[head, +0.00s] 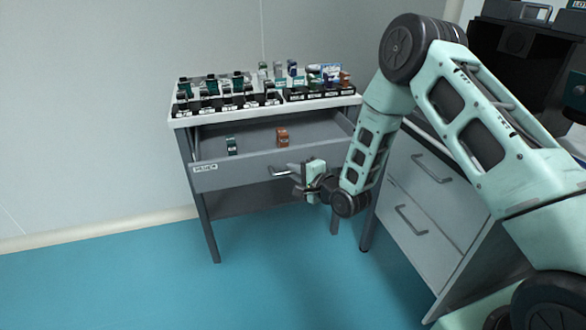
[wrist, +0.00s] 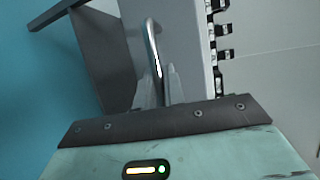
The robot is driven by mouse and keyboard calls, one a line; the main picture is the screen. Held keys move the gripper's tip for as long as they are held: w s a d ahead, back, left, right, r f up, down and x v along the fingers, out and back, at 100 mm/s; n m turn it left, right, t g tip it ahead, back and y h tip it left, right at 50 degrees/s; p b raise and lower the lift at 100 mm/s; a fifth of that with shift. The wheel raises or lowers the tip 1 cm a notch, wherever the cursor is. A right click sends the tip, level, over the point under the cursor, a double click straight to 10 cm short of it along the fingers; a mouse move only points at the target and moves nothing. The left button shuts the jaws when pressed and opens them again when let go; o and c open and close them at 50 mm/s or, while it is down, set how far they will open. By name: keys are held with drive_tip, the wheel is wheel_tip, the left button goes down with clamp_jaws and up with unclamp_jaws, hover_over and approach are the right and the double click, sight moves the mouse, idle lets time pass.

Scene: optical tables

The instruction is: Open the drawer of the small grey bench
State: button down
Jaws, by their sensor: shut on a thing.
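The small grey bench (head: 205,215) stands against the wall, left of my arm in the head view. Its drawer (head: 235,177) is pulled out, and a green item (head: 231,146) and an orange-brown item (head: 282,137) show inside it. The drawer's bar handle (head: 281,171) is on the right part of the front. My gripper (head: 300,180) is at this handle. In the wrist view the fingers (wrist: 162,88) are shut on the handle (wrist: 153,45), and the drawer front (wrist: 185,50) shows beside it.
The bench top (head: 180,121) holds several small items in black racks. A grey cabinet (head: 420,200) with two handled drawers stands close on the right, behind my arm. The blue floor (head: 130,285) in front and to the left is clear.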

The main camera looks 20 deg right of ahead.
drive_tip(key=shift+s, duration=0.1)
idle(0.3)
drive_tip(key=c, duration=1.5)
unclamp_jaws()
drive_tip(key=shift+s, duration=0.1)
drive_tip(key=v, duration=1.7)
drive_tip(key=shift+r, duration=0.15)
drive_tip(key=shift+d, duration=0.1)
